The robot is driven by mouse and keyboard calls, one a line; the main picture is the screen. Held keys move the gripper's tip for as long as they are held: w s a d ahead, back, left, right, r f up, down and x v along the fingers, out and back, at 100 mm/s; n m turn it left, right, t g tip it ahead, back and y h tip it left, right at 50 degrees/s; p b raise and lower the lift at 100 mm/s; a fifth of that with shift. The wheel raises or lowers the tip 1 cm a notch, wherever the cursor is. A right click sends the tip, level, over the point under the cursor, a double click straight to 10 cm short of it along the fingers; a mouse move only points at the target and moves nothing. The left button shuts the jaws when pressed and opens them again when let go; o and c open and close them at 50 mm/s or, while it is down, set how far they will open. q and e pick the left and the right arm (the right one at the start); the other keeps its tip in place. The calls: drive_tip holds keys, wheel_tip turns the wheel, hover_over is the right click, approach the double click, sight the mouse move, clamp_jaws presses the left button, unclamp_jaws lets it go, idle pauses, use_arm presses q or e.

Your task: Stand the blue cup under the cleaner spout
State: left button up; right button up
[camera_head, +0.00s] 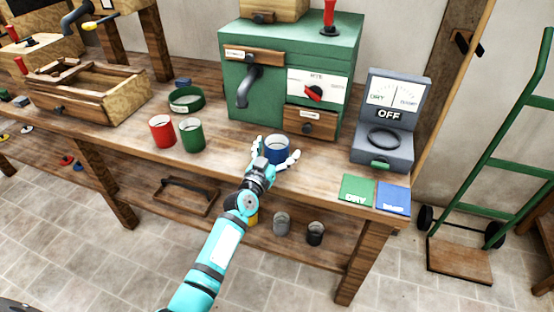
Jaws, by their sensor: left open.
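The blue cup (277,152) stands upright on the wooden bench, in front of the green machine. My left gripper (278,147) is open, with its white fingers spread on either side of the cup. I cannot tell whether they touch it. The green machine (340,60) has a dark grey curved spout (246,90) on its front left, below a wooden label plate too small to read. The cup is to the right of this spout and nearer the bench's front. My right gripper is out of view.
A red cup (162,131) and a green cup (192,135) stand to the left, near a green ring-shaped dish (186,100). A grey dial device (385,150) and green (357,190) and blue (393,198) cards are at the right. Bench space below the spout looks clear.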

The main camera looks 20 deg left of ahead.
sight(277, 141)
use_arm(q)
drive_tip(key=c, duration=1.3)
drive_tip(key=shift+r, duration=0.1)
drive_tip(key=shift+c, duration=1.2)
drive_tip(key=shift+r+p, duration=0.3)
drive_tip(key=shift+r, duration=0.35)
wheel_tip(277, 141, up, 2)
drive_tip(key=shift+r+p, duration=0.1)
drive_tip(key=shift+p, duration=0.25)
drive_tip(key=s+r+y+p, duration=0.1)
drive_tip(key=s+r, duration=0.2)
drive_tip(key=s, duration=1.2)
drive_tip(key=s+r+n+p, duration=0.1)
drive_tip(key=s+r, duration=0.1)
drive_tip(key=s, duration=1.4)
drive_tip(key=shift+s+d+r+y, duration=0.25)
drive_tip(key=shift+d+r+y, duration=0.15)
drive_tip(key=shift+d, duration=0.05)
